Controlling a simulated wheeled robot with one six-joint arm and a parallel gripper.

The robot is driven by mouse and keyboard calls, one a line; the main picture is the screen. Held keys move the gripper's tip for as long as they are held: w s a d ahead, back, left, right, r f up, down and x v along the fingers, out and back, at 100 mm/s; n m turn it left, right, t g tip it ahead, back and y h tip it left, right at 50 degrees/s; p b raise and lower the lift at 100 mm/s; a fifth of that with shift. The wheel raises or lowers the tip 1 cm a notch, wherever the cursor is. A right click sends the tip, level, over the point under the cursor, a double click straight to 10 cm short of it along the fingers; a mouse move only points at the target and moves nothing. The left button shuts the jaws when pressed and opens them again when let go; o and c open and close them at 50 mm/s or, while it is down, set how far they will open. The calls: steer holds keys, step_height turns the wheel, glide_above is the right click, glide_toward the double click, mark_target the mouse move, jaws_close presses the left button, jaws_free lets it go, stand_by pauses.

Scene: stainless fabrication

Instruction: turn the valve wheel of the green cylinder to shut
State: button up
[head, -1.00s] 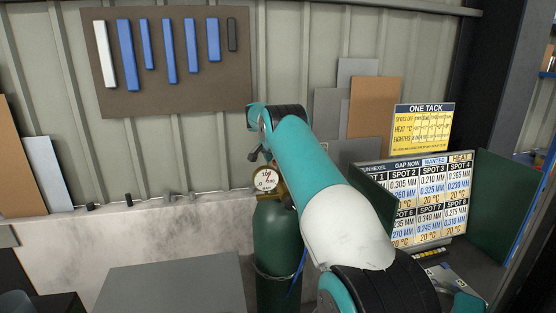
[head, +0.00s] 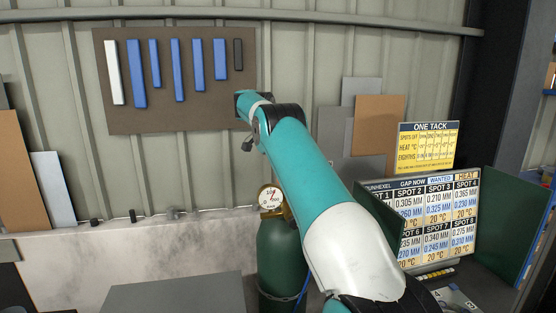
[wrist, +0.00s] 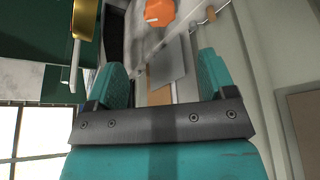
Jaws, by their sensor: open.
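The green cylinder (head: 281,250) stands upright against the low wall in the head view, with a brass fitting and round gauge (head: 270,198) at its top. My arm hides the valve top there. In the wrist view an orange knob-like wheel (wrist: 160,11), which looks like the valve wheel, is cut by the top edge. My gripper (wrist: 162,75) is open and empty, its teal fingers apart, and the orange wheel lies beyond the gap between them.
A brass-coloured part (wrist: 86,18) is at the upper left of the wrist view. A grey table top (head: 175,294) is left of the cylinder. A display board (head: 437,215) with a dark green side panel stands on the right. A brown tool board (head: 185,115) hangs behind.

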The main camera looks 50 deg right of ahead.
steer(key=shift+r, duration=0.15)
steer(key=s+d+r+m+t+y, duration=0.2)
steer(key=s+m, duration=0.1)
steer(key=m, duration=0.7)
steer(key=s+d+r+m+t+y, duration=0.2)
steer(key=s+r+m, duration=0.15)
steer(key=m, duration=0.65)
steer(key=x, duration=1.8)
steer(key=shift+s, duration=0.1)
